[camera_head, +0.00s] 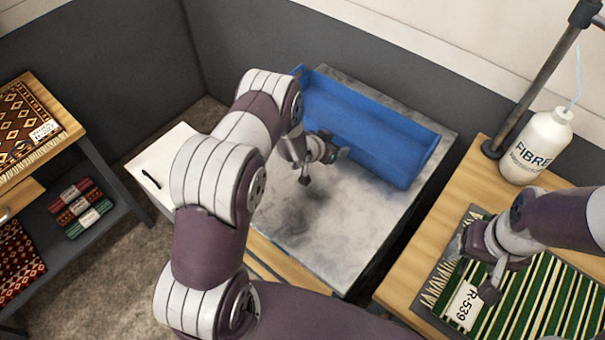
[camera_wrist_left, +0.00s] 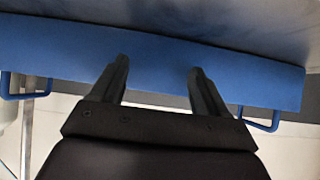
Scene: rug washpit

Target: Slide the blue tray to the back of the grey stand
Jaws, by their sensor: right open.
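The blue tray (camera_head: 375,125) stands lengthwise on the far part of the grey stand (camera_head: 350,230), near its back edge. A strip of the stand top shows behind it. My left gripper (camera_head: 325,164) is low over the stand, in front of the tray's near long side. In the left wrist view its two fingers (camera_wrist_left: 158,70) are apart with nothing between them, and the tray wall (camera_wrist_left: 60,48) with a handle at each end spans the view. Whether the fingers touch the tray I cannot tell. My right gripper (camera_head: 474,268) is open over the striped rug.
A wooden table (camera_head: 405,285) on the right holds a striped green rug (camera_head: 540,310) with a label and a white bottle (camera_head: 537,145). A dark grey wall (camera_head: 270,45) runs behind the stand. A shelf with rugs (camera_head: 20,120) is at left. The stand's front part is clear.

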